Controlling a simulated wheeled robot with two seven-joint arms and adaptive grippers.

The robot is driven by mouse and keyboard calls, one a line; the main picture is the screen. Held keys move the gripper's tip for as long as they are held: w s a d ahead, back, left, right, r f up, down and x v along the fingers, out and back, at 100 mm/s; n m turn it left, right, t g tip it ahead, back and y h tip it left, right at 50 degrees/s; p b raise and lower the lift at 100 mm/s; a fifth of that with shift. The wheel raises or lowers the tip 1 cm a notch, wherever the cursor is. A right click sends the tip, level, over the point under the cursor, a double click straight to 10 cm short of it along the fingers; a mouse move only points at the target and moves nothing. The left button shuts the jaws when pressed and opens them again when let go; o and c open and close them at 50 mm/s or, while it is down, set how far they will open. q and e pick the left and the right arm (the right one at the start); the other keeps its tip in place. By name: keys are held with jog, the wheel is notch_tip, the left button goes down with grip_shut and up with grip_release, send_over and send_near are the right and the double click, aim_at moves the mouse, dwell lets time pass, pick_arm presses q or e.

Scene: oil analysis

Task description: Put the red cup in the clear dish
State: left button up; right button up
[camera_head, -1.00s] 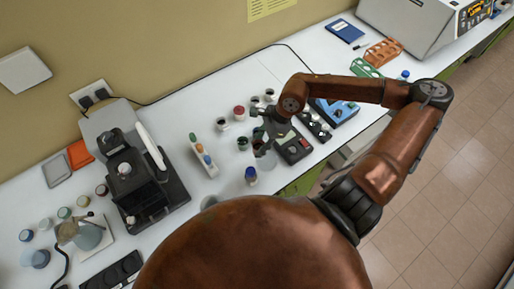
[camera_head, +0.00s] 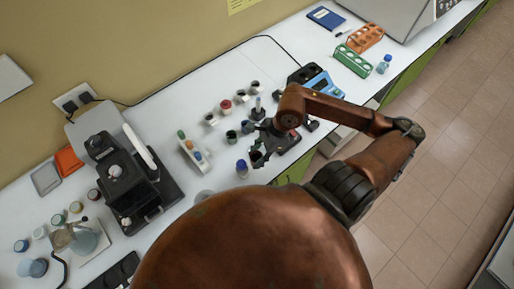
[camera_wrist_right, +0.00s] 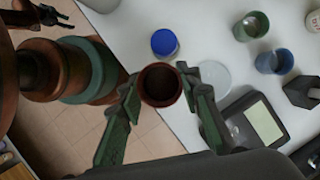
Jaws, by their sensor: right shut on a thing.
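The red cup (camera_wrist_right: 160,84), dark inside, is between the fingers of my right gripper (camera_wrist_right: 161,101) in the right wrist view, and the fingers are shut on it. The clear dish (camera_wrist_right: 212,77) lies on the white table just right of the cup, partly behind the right finger. The cup appears apart from the dish and beside it. In the head view my right gripper (camera_head: 259,158) is low near the table's front edge; the cup and dish are not clear there. A dark claw-like part (camera_wrist_right: 55,15) at the wrist view's top left may be my left gripper; its state is unclear.
A blue-capped bottle (camera_head: 242,169) stands close left of the gripper. A green cup (camera_wrist_right: 252,26) and a blue cup (camera_wrist_right: 274,62) stand beyond the dish. A device with a screen (camera_wrist_right: 256,122) is at right. A vial rack (camera_head: 193,152) and microscope (camera_head: 125,180) are farther left.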

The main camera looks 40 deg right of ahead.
jog(key=w+d+f, duration=0.2)
jog(key=w+d+f+p, duration=0.1)
jog(key=w+d+f, duration=0.1)
jog(key=f, duration=0.1)
jog(key=w+d+f, duration=0.2)
jog(key=shift+w+d+f, duration=0.15)
jog(key=shift+w+f, duration=0.2)
jog(key=shift+f+p, duration=0.65)
jog(key=shift+f, duration=0.95)
jog(key=shift+f, duration=0.1)
jog(key=o, duration=0.7)
jog(key=shift+f, duration=0.1)
jog(key=shift+c, duration=0.2)
jog(key=o, duration=0.5)
jog(key=shift+r, duration=0.2)
